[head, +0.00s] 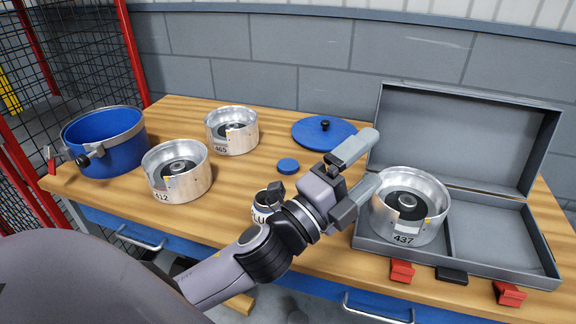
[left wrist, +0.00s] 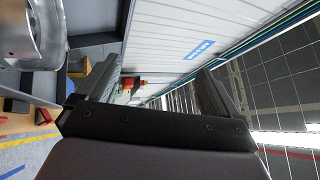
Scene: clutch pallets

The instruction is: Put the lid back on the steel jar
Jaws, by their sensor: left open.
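A small jar (head: 262,212) with a pale label reading "LU" stands on the wooden bench, partly hidden behind my left wrist. Its top looks open, with a dark inside. A small blue disc-shaped lid (head: 288,166) lies flat on the bench just behind the jar, apart from it. My left gripper (head: 362,164) is open and empty, to the right of the jar and lid, pointing toward the grey case. In the left wrist view its two fingers (left wrist: 160,85) are spread with nothing between them. My right gripper is not in view.
A blue pot (head: 105,150) stands at left; a large blue lid (head: 318,136) with black knob lies at the back. Silver drums (head: 176,172) (head: 231,132) stand between. An open grey case (head: 500,262) holds drum 437 (head: 408,208), close to my left gripper.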

